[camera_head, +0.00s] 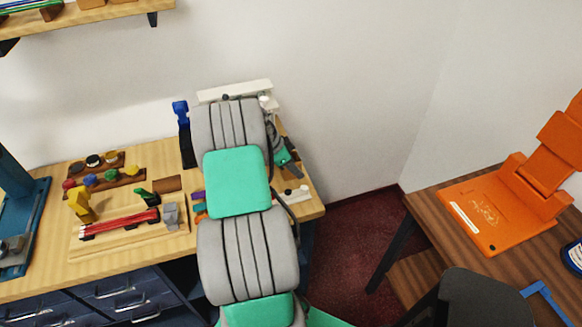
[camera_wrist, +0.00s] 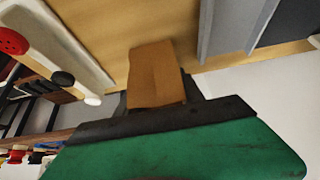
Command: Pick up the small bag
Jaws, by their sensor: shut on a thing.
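The small bag (camera_wrist: 157,72) shows in the wrist view as a plain tan-brown piece that sticks out past the dark jaws of my gripper (camera_wrist: 155,112). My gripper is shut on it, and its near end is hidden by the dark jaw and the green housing. Pale wooden counter top shows behind the bag; I cannot tell whether the bag touches it. In the head view my gripper (camera_head: 288,163) is over the right end of the counter, partly behind my arm. The bag cannot be made out there.
The wooden counter (camera_head: 55,285) carries a board with a red bar (camera_head: 119,223), a yellow piece (camera_head: 81,205) and a blue upright tool (camera_head: 182,130). A white strip with knobs (camera_wrist: 70,50) and grey pieces (camera_wrist: 235,25) are near the bag. An orange device (camera_head: 490,217) stands on the right table.

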